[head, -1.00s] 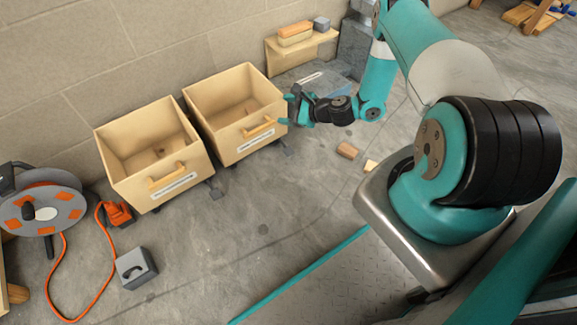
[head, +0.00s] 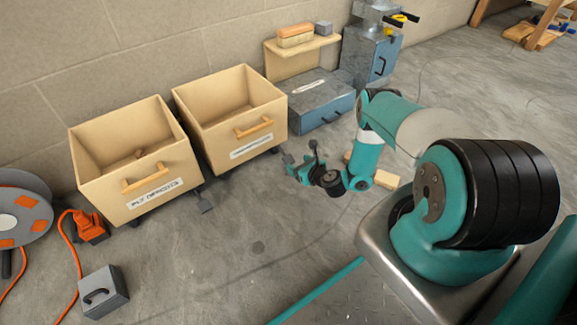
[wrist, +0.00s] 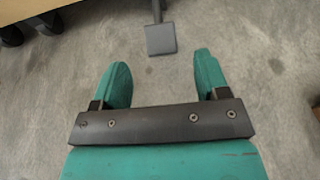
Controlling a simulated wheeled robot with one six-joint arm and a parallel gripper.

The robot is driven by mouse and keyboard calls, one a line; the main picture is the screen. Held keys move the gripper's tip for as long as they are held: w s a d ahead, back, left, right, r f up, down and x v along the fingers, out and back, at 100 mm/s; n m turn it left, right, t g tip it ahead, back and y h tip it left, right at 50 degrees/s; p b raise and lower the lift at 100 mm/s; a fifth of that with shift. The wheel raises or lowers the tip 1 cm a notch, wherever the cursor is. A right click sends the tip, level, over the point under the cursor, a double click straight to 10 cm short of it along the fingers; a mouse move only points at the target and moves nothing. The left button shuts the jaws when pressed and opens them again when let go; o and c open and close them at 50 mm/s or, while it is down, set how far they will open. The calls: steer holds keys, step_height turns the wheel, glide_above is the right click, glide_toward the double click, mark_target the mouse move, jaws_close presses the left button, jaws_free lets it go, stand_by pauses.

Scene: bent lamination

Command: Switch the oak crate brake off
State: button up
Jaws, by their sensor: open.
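Two pale wooden crates stand on the floor: a left crate (head: 155,165) with a label resembling "PLY OFFCUTS", and a right crate (head: 220,135) whose label I cannot read. My gripper (head: 300,165) is low, just in front of the right crate's right end. In the wrist view, my gripper (wrist: 161,65) is open and empty. A grey square pedal (wrist: 160,39) on a stem lies just ahead, between the fingers' lines, apart from them. It appears to be the right crate's pedal.
An orange cable reel (head: 22,215) and a grey block with a handle (head: 103,291) are at the left. A blue-grey box (head: 320,103) stands right of the crates under a wooden shelf (head: 302,55). A wood block (head: 385,180) lies behind my wrist. The middle floor is clear.

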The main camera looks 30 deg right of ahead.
mark_target(288, 158)
steer(key=b+x, duration=0.3)
steer(key=x, duration=0.3)
steer(key=shift+f, duration=0.25)
steer(key=shift+w+b, duration=0.35)
steer(key=shift+w, duration=0.2)
